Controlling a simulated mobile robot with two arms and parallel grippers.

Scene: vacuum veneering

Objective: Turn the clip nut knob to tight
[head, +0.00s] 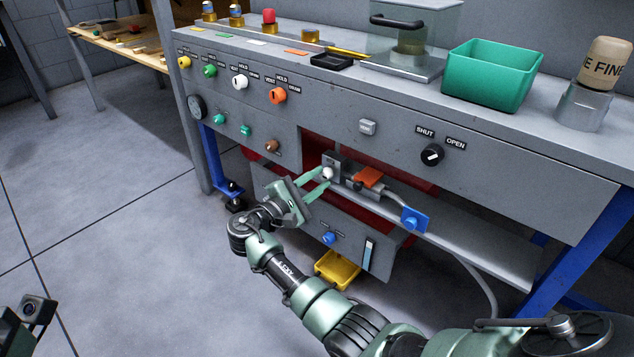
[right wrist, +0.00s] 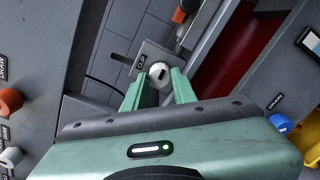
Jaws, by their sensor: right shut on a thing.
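The clip nut knob (head: 327,173) is a small white round knob on a grey block below the bench front. In the right wrist view the knob (right wrist: 160,73) shows a dark mark on its face, beside a small label that seems to read CLIP. My right gripper (head: 318,181) reaches it from the lower left. Its green fingers (right wrist: 158,90) lie on both sides of the knob, shut on it. The fingertips partly hide the knob's sides. Only a part of my left arm, with a camera, shows at the lower left edge of the head view; its fingers are out of view.
An orange piece (head: 368,177) and a blue valve plate (head: 414,219) sit right of the knob. A shut/open dial (head: 432,155) is on the panel above. A yellow tray (head: 337,270) lies below. A green bin (head: 490,75) stands on the bench top. The floor at left is clear.

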